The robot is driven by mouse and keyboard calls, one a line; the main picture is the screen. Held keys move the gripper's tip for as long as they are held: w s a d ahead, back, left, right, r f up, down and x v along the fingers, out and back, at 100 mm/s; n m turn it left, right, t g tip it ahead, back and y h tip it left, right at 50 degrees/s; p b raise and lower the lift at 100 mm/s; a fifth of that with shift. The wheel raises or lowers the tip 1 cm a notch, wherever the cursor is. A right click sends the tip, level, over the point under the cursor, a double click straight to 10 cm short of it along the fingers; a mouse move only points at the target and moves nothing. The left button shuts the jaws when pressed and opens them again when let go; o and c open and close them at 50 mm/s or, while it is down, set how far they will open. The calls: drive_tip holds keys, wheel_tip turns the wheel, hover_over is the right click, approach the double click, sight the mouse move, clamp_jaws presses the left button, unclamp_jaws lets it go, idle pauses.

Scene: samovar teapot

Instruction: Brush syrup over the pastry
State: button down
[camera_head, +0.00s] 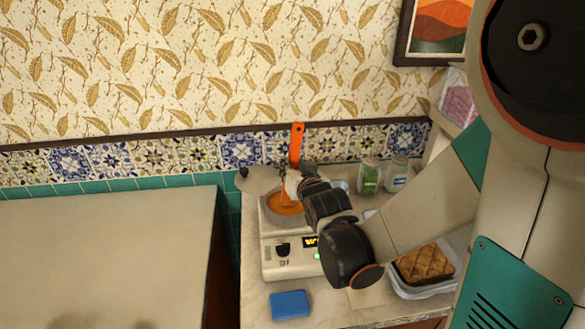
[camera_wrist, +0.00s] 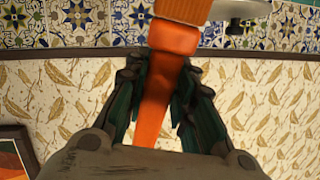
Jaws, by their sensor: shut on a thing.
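My gripper (camera_head: 291,183) is shut on an orange brush (camera_head: 297,145). In the wrist view my gripper's fingers (camera_wrist: 163,75) close on both sides of the orange brush (camera_wrist: 153,118). In the head view the brush handle points up and its lower end is over the pot of orange syrup (camera_head: 272,205). I cannot tell whether the bristles touch the syrup. The pot sits on a white appliance with a lit display (camera_head: 290,258). The golden, scored pastry (camera_head: 424,263) lies in a clear tray (camera_head: 420,292) to the right, partly behind my arm.
A grey round lid (camera_head: 258,181) shows behind the pot. A green-filled jar (camera_head: 369,178) and another jar (camera_head: 397,176) stand near the tiled wall. A blue sponge (camera_head: 290,305) lies at the front of the counter (camera_head: 254,300). A bare pale surface (camera_head: 100,255) lies left.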

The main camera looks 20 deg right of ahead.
sight(291, 144)
drive_tip(key=shift+r, duration=0.1)
drive_tip(key=shift+r+p, duration=2.9)
drive_tip(key=shift+r, duration=0.55)
drive_tip(key=shift+f, duration=0.15)
drive_tip(key=shift+a+f, duration=0.5)
drive_tip(key=shift+f, duration=0.25)
drive_tip(key=shift+a+f+m+h, duration=0.3)
drive_tip(key=shift+f+m+h, duration=0.25)
drive_tip(key=shift+f, duration=0.25)
drive_tip(key=shift+a+f+m+h, duration=0.1)
drive_tip(key=shift+f+m+h, duration=0.1)
drive_tip(key=shift+m+h, duration=0.25)
drive_tip(key=shift+r+m+g+h, duration=0.15)
drive_tip(key=shift+m+g+h, duration=0.2)
drive_tip(key=shift+h, duration=0.45)
